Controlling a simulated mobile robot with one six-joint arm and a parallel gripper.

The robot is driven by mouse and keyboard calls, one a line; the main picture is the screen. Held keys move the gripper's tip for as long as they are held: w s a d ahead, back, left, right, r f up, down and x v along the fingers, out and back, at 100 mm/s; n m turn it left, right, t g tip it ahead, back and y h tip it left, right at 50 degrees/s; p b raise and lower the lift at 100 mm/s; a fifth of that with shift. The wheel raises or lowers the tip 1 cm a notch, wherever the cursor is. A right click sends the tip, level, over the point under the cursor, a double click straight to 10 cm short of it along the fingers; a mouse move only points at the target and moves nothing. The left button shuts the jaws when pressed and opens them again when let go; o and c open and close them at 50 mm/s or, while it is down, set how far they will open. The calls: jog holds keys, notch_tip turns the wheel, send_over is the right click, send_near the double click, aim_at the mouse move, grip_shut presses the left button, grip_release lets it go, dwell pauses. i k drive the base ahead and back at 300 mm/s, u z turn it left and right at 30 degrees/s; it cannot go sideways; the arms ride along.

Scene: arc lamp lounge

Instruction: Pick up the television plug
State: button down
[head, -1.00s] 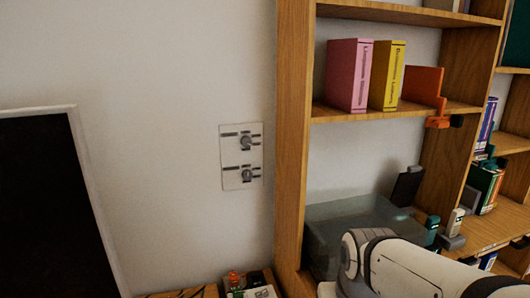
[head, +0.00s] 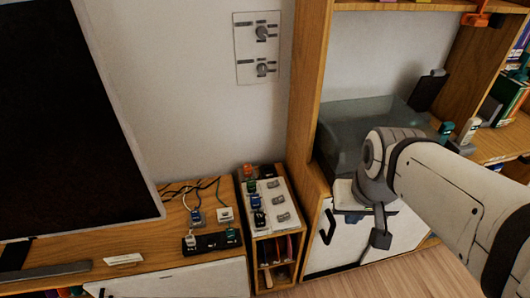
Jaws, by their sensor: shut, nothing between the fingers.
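Several plugs show, and I cannot read which is the television's. On the television cabinet (head: 180,265), a blue-and-white plug (head: 196,217) and a white plug (head: 225,215) stand with dark cords behind them. A black power strip (head: 212,243) in front bears a white plug (head: 190,241) and a green plug (head: 231,234). On the narrow stand to the right, a white panel (head: 283,190) holds green, blue and black plugs on its left side. My gripper (head: 380,239) points down in front of the white cabinet door, right of the plugs, small and partly seen. It is shut and empty.
The large dark television (head: 70,130) stands at the left. A wall plate with two switches (head: 257,48) is above the stand. A wooden bookshelf (head: 308,80) and a translucent grey box (head: 355,125) are on the right, beside my arm. Wooden floor (head: 400,278) shows below.

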aim_at(259, 219)
jog(key=u, duration=0.05)
jog(key=k, duration=0.5)
jog(key=u, duration=0.75)
jog(key=i, duration=0.3)
jog(key=z, duration=0.25)
